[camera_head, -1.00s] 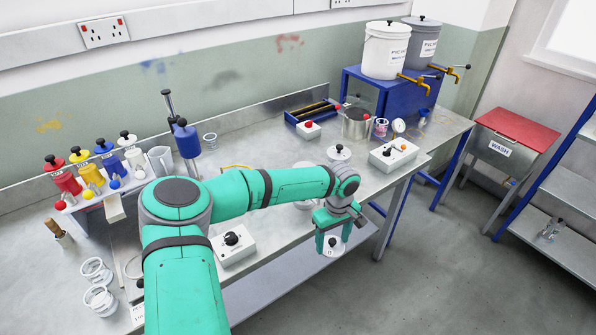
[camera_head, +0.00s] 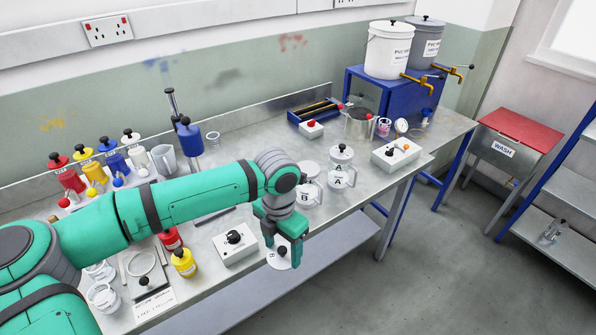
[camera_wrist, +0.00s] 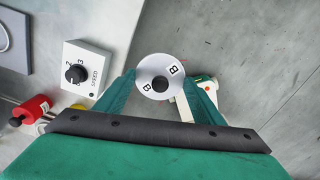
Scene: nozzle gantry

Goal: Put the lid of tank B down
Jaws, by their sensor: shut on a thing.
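The lid of tank B (camera_wrist: 158,68), a pale disc marked B with a dark knob, is held between the two fingers of my gripper (camera_head: 283,243). In the head view the lid (camera_head: 279,259) hangs level or nearly so, in front of the bench's front edge. Tank B (camera_head: 308,193), a clear jug marked B, stands on the bench behind my gripper and to its right, partly hidden by my wrist. No knob shows on its top. Tank A (camera_head: 342,176) stands beside it on the right with a knobbed lid on.
The speed box (camera_head: 234,243) sits at the bench's front edge, left of my gripper. A yellow bottle (camera_head: 184,263) and a red bottle (camera_head: 171,239) stand left of it. A white switch box (camera_head: 396,154) stands right of tank A. Open floor lies in front of the bench.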

